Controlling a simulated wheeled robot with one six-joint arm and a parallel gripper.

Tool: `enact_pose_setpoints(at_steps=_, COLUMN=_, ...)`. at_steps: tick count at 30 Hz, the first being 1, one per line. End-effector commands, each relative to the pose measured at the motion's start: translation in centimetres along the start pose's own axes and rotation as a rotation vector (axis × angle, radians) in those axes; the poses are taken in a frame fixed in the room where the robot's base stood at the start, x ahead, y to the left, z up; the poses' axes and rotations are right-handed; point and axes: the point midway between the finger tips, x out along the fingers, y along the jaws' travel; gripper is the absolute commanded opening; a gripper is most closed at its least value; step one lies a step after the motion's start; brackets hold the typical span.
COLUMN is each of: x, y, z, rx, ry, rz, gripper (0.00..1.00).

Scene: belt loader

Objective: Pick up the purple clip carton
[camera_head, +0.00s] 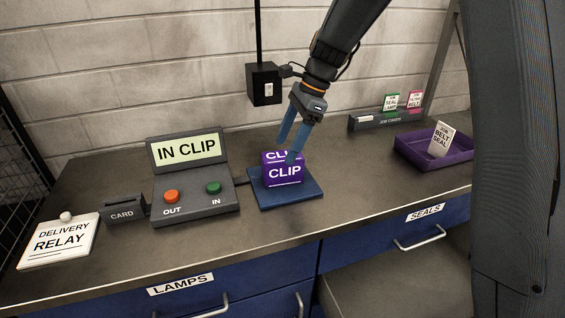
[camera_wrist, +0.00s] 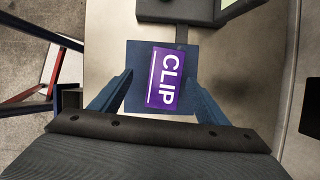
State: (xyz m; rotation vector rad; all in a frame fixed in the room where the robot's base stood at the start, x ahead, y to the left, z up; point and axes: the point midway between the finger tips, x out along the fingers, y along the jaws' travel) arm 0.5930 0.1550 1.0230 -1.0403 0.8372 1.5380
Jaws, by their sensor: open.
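The purple clip carton (camera_head: 284,172) stands on a blue square pad (camera_head: 298,195) on the counter, with CLIP in white on its front and top. My gripper (camera_head: 288,145) is above it, pointing down, with blue fingers. One finger shows at the carton's back left, the other overlaps its top in the picture. In the wrist view the carton (camera_wrist: 165,78) lies ahead of the open fingers (camera_wrist: 160,85), between their lines. The fingers are apart and hold nothing. I cannot tell whether either finger touches the carton.
A control box (camera_head: 190,182) reading IN CLIP, with orange and green buttons, stands just left of the pad. A card holder (camera_head: 124,211) and a delivery relay sign (camera_head: 60,241) are further left. A purple tray (camera_head: 432,152) and a job cards rack (camera_head: 386,122) are at right.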

Motion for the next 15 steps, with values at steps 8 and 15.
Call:
enact_pose_setpoints(at_steps=8, x=0.8, y=-0.6, z=-0.2, rx=0.019, ry=-0.007, rz=0.0, gripper=0.69)
enact_pose_setpoints(at_steps=15, x=1.6, y=-0.6, z=-0.4, rx=0.021, ry=-0.007, rz=0.001, gripper=0.69)
